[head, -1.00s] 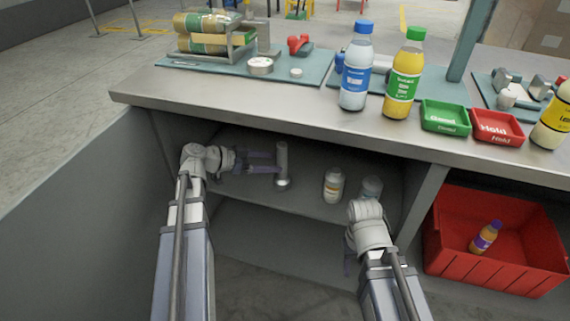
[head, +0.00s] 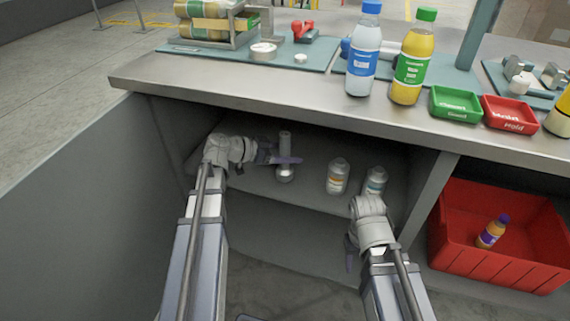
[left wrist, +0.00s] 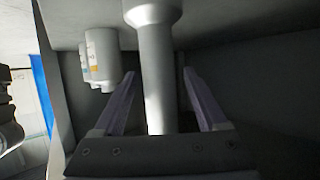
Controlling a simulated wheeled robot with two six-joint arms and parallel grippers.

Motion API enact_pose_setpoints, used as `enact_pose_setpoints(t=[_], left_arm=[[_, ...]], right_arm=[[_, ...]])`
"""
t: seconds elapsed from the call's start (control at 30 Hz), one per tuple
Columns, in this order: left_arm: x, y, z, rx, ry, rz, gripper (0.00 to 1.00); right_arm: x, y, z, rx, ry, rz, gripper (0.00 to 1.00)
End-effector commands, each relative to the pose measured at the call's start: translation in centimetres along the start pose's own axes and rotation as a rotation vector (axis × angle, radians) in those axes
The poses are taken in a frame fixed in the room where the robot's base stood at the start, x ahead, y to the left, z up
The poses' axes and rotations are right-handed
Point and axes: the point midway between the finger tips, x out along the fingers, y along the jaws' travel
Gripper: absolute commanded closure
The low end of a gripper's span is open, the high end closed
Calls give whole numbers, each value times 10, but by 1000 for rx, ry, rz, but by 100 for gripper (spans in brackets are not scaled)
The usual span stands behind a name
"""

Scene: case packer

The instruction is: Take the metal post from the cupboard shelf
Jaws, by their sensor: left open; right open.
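The metal post (head: 285,146) stands upright on the cupboard shelf (head: 311,191), a grey cylinder with a wider base. My left gripper (head: 282,159) is inside the cupboard, with its open fingers around the post. In the left wrist view the post (left wrist: 158,70) lies between the two fingers of my left gripper (left wrist: 160,76), with a gap showing on each side. The wider end of the post is at the top of that view. My right gripper (head: 349,252) is in front of the cupboard, low and apart from the post; its fingers are mostly hidden by its wrist.
Two white bottles, one (head: 338,176) with an orange label and another (head: 375,181), stand on the shelf right of the post. The counter edge (head: 300,111) overhangs the shelf. A red crate (head: 490,268) with a small bottle (head: 492,232) is at right.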

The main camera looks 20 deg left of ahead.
Motion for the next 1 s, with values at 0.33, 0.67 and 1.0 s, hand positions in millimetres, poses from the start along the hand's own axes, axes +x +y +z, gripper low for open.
enact_pose_setpoints(t=[0.33,0.67,1.0], left_arm=[[18,0,0,-1,0,0,25],[18,0,0,-1,0,0,61],[18,0,0,0,0,0,100]], right_arm=[[7,-1,0,2,0,0,50],[7,-1,0,2,0,0,50],[7,-1,0,2,0,0,50]])
